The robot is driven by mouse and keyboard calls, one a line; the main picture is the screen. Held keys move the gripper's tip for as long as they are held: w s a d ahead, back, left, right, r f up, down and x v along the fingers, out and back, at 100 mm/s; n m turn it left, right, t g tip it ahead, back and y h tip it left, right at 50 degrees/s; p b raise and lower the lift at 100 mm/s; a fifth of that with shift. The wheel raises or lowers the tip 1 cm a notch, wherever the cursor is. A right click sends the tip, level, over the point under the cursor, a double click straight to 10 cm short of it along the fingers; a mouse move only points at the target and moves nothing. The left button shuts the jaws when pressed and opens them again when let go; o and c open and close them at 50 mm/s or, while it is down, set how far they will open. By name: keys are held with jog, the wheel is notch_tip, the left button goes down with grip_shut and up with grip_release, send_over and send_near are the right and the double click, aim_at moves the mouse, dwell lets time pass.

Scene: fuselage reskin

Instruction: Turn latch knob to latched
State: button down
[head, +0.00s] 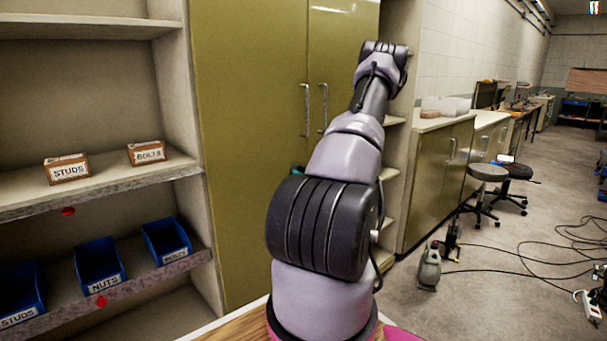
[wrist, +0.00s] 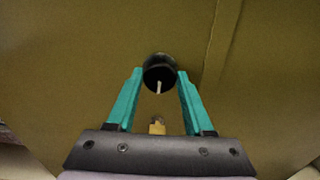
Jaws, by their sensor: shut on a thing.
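The latch knob (wrist: 158,68) is round and black with a white pointer mark, on an olive-green cabinet door. The mark runs nearly upright in the wrist view, on the lower part of the knob's face. My gripper (wrist: 160,78) has two teal fingers, one on each side of the knob, and is shut on it. In the head view my arm hides the knob, and only a bit of teal shows beside the arm. The cabinet (head: 245,120) has two tall doors with vertical handles (head: 306,110).
A small brass-coloured piece (wrist: 156,127) shows below the knob, between my fingers. Open shelves on the left hold small labelled boxes (head: 67,169) and blue bins (head: 99,265). On the right are a counter (head: 440,122), stools (head: 488,172) and cables on the floor.

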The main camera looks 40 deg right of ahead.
jog(key=shift+d+f+m, duration=0.1)
jog(key=shift+d+m, duration=0.05)
jog(key=shift+m, duration=4.2)
jog(key=shift+d+f+m, duration=0.1)
jog(key=shift+m, duration=4.25)
jog(key=shift+c, duration=1.6)
grip_release()
jog(key=shift+s, duration=0.1)
jog(key=s, duration=1)
jog(key=shift+s+d, duration=0.3)
jog(key=shift+d, duration=0.1)
